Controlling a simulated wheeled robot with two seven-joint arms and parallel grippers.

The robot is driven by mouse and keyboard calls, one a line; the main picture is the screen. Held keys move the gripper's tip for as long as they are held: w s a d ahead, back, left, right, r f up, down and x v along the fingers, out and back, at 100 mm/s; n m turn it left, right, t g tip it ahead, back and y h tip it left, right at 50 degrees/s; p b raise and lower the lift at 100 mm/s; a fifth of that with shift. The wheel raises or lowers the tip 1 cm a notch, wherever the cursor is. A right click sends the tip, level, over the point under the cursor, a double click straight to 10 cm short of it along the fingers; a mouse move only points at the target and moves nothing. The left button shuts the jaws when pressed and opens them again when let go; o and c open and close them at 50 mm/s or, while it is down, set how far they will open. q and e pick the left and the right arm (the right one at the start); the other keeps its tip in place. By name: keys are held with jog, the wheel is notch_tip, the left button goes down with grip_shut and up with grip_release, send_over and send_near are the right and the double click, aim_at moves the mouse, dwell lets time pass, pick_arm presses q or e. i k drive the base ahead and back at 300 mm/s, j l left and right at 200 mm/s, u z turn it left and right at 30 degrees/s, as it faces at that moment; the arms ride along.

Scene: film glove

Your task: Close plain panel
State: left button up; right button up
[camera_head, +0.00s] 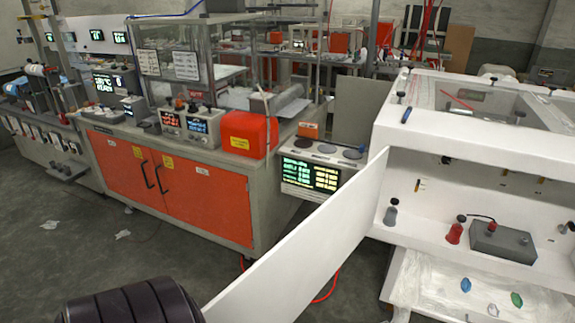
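The plain panel (310,247) is a flat white door at the front of the white cabinet (478,146) on the right. It stands swung open from the cabinet's left front edge and reaches toward the lower left of the view. The cabinet's front is open and its inside shows. A dark ribbed part of my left arm shows at the bottom left, near the panel's lower end; I cannot tell whether they touch. Neither gripper shows.
Inside the cabinet are a grey box (502,243), a red bottle (456,231) and a grey bottle (391,213). A film-covered tray (430,280) lies below. An orange-door workbench (205,198) with instruments stands at left. The grey floor (130,245) between is mostly clear.

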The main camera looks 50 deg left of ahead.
aim_at(282, 285)
jog(key=k+j, duration=0.1)
jog(key=j, duration=0.25)
jog(key=k+j, duration=0.15)
jog(key=j, duration=0.15)
jog(key=k+j+z, duration=0.1)
jog(key=j, duration=0.25)
jog(key=k+j, duration=0.15)
jog(key=j, duration=1.25)
jog(key=i+z, duration=0.05)
